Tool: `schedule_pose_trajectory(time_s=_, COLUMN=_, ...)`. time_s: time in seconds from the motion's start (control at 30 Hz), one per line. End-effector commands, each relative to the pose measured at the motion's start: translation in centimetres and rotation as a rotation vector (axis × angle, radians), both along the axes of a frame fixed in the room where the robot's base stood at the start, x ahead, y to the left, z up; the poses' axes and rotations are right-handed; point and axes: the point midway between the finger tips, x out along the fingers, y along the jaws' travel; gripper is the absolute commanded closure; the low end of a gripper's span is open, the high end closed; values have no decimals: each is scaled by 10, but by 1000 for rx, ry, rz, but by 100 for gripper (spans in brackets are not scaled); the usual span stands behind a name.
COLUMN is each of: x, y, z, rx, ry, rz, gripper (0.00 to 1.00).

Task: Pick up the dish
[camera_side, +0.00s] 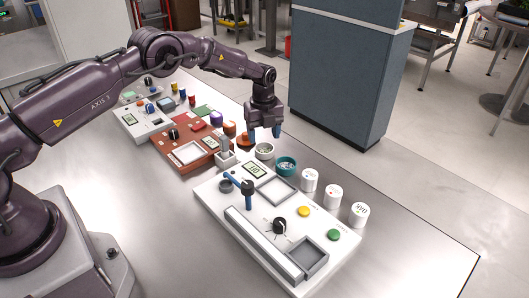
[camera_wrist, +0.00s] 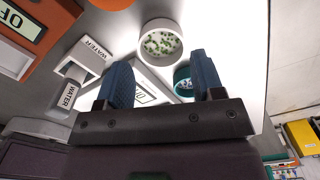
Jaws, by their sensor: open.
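A round white dish (camera_side: 264,152) with green bits in it stands on the metal table behind the white panel. The wrist view shows this white dish (camera_wrist: 143,50) just beyond my fingertips. A teal dish (camera_side: 286,175) with pale contents stands to its right in the side view. The wrist view shows the teal dish (camera_wrist: 177,82) partly hidden behind a finger. My gripper (camera_side: 264,134) hangs above and slightly behind the white dish, fingers pointing down. In the wrist view my gripper (camera_wrist: 161,66) is open with nothing between its blue fingers.
A white panel (camera_side: 222,202) with a blue-handled lever, knob and buttons lies in front. A white holder labelled WATER (camera_wrist: 88,52) and an orange-red panel (camera_side: 181,160) lie left. Several white jars (camera_side: 332,196) stand right. The table's right side is clear.

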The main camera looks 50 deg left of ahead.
Motion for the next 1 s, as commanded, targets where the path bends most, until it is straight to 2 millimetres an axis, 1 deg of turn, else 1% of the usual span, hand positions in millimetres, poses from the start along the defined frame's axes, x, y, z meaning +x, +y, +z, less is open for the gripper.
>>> schedule_pose_trajectory(time_s=0.03, x=-1, y=-3, z=-9, rx=0, ry=3, rz=-1, gripper=38)
schedule_pose_trajectory(time_s=0.1, x=-2, y=-5, z=-20, rx=1, ry=3, rz=-2, gripper=38)
schedule_pose_trajectory(time_s=0.23, x=-1, y=-5, z=-36, rx=0, ry=1, rz=0, gripper=38)
schedule_pose_trajectory(time_s=0.33, x=-1, y=-5, z=-41, rx=1, ry=0, rz=-1, gripper=38)
schedule_pose_trajectory(time_s=0.53, x=-1, y=-5, z=-41, rx=1, ry=0, rz=0, gripper=38)
schedule_pose_trajectory(time_s=0.57, x=-1, y=-5, z=-41, rx=1, ry=0, rz=0, gripper=43)
schedule_pose_trajectory(time_s=0.6, x=-1, y=-5, z=-41, rx=1, ry=0, rz=0, gripper=52)
schedule_pose_trajectory(time_s=0.67, x=-1, y=-5, z=-41, rx=0, ry=0, rz=0, gripper=66)
schedule_pose_trajectory(time_s=0.7, x=-1, y=-5, z=-41, rx=0, ry=0, rz=0, gripper=68)
schedule_pose_trajectory(time_s=1.0, x=-1, y=-5, z=-39, rx=0, ry=-1, rz=0, gripper=68)
